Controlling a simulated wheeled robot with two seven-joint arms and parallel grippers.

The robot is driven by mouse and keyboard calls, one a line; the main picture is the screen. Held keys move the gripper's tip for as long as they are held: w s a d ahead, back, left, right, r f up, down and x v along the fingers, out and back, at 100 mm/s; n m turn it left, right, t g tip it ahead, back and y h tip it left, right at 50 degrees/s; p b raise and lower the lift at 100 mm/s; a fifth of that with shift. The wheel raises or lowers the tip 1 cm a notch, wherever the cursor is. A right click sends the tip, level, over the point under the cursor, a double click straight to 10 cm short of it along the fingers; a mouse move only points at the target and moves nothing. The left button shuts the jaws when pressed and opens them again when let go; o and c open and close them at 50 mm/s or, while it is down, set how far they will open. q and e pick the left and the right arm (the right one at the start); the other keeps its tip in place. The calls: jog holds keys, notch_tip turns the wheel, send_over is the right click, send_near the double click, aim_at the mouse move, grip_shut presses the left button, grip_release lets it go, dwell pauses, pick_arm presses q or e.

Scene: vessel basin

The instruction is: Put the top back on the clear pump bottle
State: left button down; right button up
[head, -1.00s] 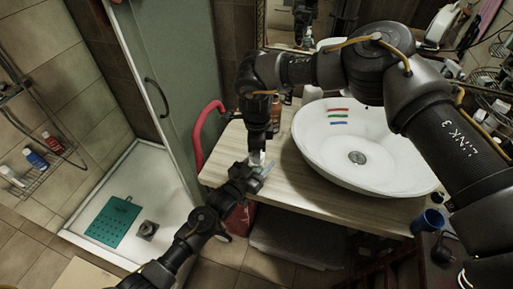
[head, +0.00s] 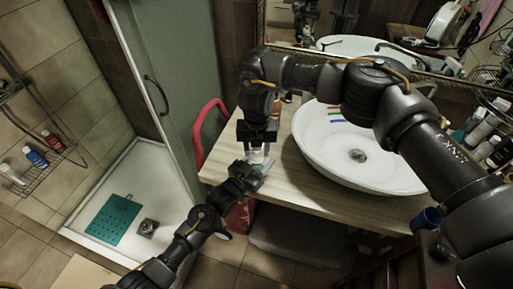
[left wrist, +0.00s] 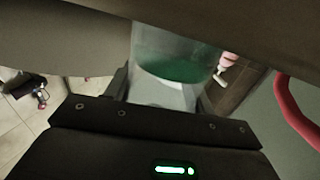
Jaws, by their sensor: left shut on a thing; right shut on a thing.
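The clear pump bottle (head: 265,166) stands at the front left edge of the wooden counter area in the head view, mostly hidden by my grippers. In the left wrist view the bottle (left wrist: 172,55) is see-through with green liquid inside. My left gripper (head: 252,174) is shut on it from the front left. My right gripper (head: 258,142) points down just above the bottle and is shut on a small whitish piece, seemingly the top (head: 257,155). I cannot tell whether the top touches the bottle's neck.
A white basin (head: 318,155) sits on the wooden counter (head: 292,192) to the right. A red rail (head: 197,135) stands left of the counter, by the glass shower door (head: 180,80).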

jog(key=m, duration=1.2)
jog(key=shift+m, duration=0.3)
jog(key=m, duration=1.4)
jog(key=shift+m, duration=0.3)
jog(key=m, duration=0.8)
jog(key=o, duration=1)
